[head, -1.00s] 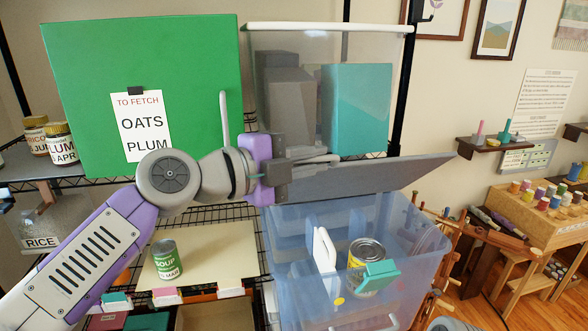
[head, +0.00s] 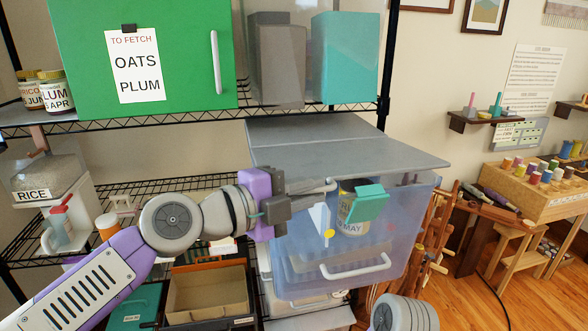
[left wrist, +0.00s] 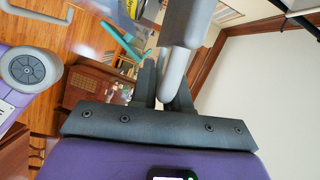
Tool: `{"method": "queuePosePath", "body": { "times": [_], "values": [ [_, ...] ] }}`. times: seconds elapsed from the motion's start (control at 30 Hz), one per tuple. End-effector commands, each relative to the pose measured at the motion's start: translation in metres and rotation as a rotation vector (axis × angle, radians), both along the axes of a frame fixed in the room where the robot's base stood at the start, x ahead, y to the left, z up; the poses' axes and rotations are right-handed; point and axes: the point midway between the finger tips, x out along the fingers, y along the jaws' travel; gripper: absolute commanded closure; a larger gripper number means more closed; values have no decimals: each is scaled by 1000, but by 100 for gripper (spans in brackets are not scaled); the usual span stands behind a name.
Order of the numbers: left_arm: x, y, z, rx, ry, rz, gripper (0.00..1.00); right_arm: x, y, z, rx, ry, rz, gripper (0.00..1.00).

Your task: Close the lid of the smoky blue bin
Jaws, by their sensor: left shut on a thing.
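The smoky blue bin (head: 300,262) is see-through and stands on the lower right of the wire rack. My left gripper (head: 322,188) is at the lid's front left edge, shut on a grey bar that looks like the lid's handle. The left wrist view shows this bar (left wrist: 172,75) between the fingers. My right gripper is out of view.
A green panel (head: 75,60) with a note and a clear bin with a teal box (head: 345,58) are on the shelf above the lid. An open tan box (head: 205,292) is at lower left. A spool table (head: 530,200) stands at right.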

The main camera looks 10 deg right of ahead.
Motion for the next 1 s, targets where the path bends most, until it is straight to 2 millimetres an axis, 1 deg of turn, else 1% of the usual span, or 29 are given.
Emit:
{"method": "queuePosePath", "body": {
  "times": [0.03,0.1,0.3,0.5,0.87,0.9,1.0],
  "values": [
    [1,0,-10,1,6,-2,100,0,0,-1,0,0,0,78],
    [1,-2,-18,1,6,-4,100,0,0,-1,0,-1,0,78],
    [2,-3,-34,1,3,-7,100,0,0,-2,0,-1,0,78],
    [3,-4,-40,1,2,-10,100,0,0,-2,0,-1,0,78],
    [3,-4,-44,7,7,-12,100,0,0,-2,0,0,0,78],
    [3,-4,-44,8,7,-12,78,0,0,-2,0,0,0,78],
    [3,-4,-44,7,7,-11,78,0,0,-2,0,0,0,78]
  ]
}}
